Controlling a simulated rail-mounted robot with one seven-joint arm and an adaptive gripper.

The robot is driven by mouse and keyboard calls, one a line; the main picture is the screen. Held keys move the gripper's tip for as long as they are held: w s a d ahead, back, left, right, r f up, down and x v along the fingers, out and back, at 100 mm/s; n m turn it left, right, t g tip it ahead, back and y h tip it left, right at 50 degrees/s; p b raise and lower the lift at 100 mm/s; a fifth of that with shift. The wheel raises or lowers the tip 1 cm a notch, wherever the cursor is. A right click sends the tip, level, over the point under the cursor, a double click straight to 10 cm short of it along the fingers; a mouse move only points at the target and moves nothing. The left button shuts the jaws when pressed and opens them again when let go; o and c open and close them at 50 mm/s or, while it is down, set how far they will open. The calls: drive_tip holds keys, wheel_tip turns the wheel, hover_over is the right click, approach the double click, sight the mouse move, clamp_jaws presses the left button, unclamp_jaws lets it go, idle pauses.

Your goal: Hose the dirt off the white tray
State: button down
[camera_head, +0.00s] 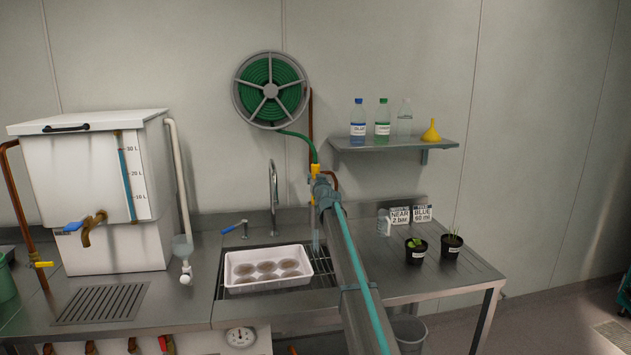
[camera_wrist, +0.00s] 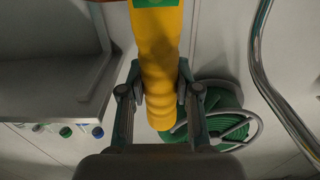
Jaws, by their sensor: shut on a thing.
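The white tray (camera_head: 236,284) lies on the rack in the sink, with several round brown dirt patches (camera_head: 267,268) on its floor. My gripper (camera_head: 317,184) is raised above and to the right of the tray. In the wrist view my gripper (camera_wrist: 160,85) is shut on a yellow hose nozzle (camera_wrist: 158,55), with one finger on each side. The nozzle also shows in the head view (camera_head: 315,171), joined to the green hose (camera_head: 302,136) from the wall reel (camera_head: 270,90). A pale streak hangs below the gripper; I cannot tell whether it is water.
A tap (camera_head: 273,185) stands behind the tray. A white tank (camera_head: 95,190) with a brass tap is on the left. A shelf (camera_head: 395,143) with bottles and a yellow funnel (camera_head: 431,131) is on the right. Two potted plants (camera_head: 415,252) and signs (camera_head: 400,215) stand on the right counter.

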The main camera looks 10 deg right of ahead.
sight(315, 164)
drive_tip(key=shift+r+p, duration=1)
drive_tip(key=shift+r, duration=2.15)
drive_tip(key=shift+r+p, duration=1.1)
drive_tip(key=shift+r, duration=3.3)
drive_tip(key=shift+s, duration=0.1)
drive_tip(key=s+d+b, duration=0.1)
drive_tip(key=s+b, duration=0.1)
drive_tip(key=s, duration=1.6)
drive_tip(key=shift+b, duration=0.3)
drive_tip(key=shift+f, duration=0.1)
